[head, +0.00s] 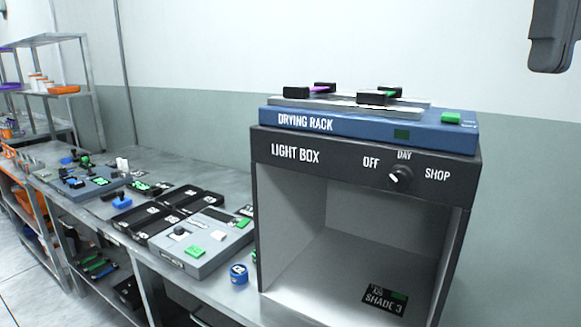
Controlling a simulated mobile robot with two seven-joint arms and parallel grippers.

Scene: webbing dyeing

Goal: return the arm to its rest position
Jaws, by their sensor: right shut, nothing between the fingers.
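My right gripper (548,66) shows as a dark grey shape at the top right corner of the head view, cut off by the frame edge. It is shut with nothing held. It is in the air in front of the white wall, above and to the right of the light box (330,150), apart from everything. My left gripper is out of view.
The blue drying rack (360,126) sits on the light box, with several dark clips on top. A shade card (385,300) lies inside the box. The grey bench (180,160) to the left holds control panels and black trays (170,215). Shelves (65,90) stand far left.

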